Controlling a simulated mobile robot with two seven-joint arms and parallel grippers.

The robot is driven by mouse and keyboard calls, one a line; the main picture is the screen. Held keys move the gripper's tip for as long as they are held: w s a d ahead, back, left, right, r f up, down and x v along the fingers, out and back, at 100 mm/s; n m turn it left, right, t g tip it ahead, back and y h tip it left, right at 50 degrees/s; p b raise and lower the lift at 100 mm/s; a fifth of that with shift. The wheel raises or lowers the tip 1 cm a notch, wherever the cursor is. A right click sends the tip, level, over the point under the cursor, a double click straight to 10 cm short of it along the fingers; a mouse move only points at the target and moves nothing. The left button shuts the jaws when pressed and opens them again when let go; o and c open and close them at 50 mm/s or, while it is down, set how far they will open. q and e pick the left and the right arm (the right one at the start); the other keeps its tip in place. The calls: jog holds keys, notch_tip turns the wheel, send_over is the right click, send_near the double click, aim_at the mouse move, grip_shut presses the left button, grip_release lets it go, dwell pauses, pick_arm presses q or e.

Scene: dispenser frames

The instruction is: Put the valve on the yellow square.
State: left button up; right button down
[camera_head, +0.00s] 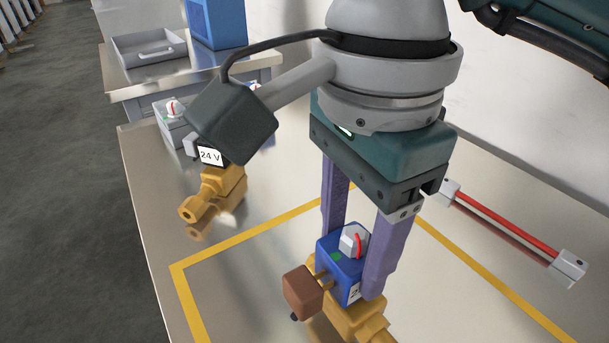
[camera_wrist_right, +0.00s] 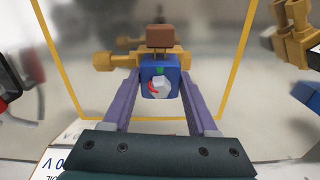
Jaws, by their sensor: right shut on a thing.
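The valve, with a blue box (camera_head: 341,268), a white knob with a red mark, a brass body (camera_head: 357,318) and a brown block, is between the purple fingers of my right gripper (camera_head: 350,268). That gripper is shut on the blue box. In the right wrist view the valve (camera_wrist_right: 160,80) appears inside the outline of the yellow square (camera_wrist_right: 59,75). The square is a yellow line on the table (camera_head: 235,241). I cannot tell whether the valve touches the table. The valve's lower end is cut off in the head view. My left gripper is not in view.
Another brass valve labelled 24 V (camera_head: 226,183) stands left, outside the square. A grey box with a knob (camera_head: 172,115) is behind it. A grey tray (camera_head: 149,50) and blue bin (camera_head: 217,22) are at the back. A red bar (camera_head: 512,228) lies right.

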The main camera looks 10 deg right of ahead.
jog(key=shift+f, duration=2.05)
jog(key=shift+f+b, duration=0.15)
jog(key=shift+b, duration=0.15)
jog(key=shift+c, duration=0.9)
grip_release()
notch_tip(320, 180, up, 12)
jog(key=shift+r, duration=0.2)
